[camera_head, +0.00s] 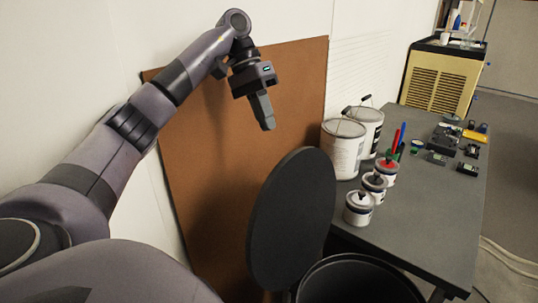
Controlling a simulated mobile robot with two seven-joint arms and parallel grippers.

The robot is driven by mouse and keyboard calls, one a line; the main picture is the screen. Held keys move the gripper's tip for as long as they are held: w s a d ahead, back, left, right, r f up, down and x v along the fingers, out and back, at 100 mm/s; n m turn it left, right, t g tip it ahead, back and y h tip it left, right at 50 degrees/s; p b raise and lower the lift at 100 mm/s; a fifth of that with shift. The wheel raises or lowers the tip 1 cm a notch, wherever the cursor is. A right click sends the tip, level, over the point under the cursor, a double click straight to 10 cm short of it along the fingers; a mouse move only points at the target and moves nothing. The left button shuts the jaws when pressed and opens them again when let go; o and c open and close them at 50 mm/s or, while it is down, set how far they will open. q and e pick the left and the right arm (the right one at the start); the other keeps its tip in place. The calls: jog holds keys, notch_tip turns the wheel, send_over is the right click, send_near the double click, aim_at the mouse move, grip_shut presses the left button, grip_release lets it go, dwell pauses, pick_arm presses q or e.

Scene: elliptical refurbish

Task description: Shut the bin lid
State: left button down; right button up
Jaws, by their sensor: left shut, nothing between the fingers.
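A dark round bin lid (291,222) stands raised and tilted at the left side of the bin. The dark bin (360,281) shows its open round mouth at the bottom of the view, and its lower part is cut off by the frame. My left gripper (268,125) points downward, shut and empty. In the picture it is above the lid's upper edge and apart from it. My right gripper is not in view.
A brown board (210,150) leans on the white wall behind my left arm. To the right, a dark table (430,225) holds white paint cans (343,150), small jars (358,209) and several small tools. A yellowish cabinet (440,80) stands at the back.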

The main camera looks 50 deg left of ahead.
aim_at(280, 159)
pick_arm(q)
jog(key=b+x, duration=0.1)
jog(key=x, duration=0.7)
jog(key=shift+a+f+b, duration=0.1)
jog(key=shift+b, duration=0.3)
jog(key=shift+x, duration=0.9)
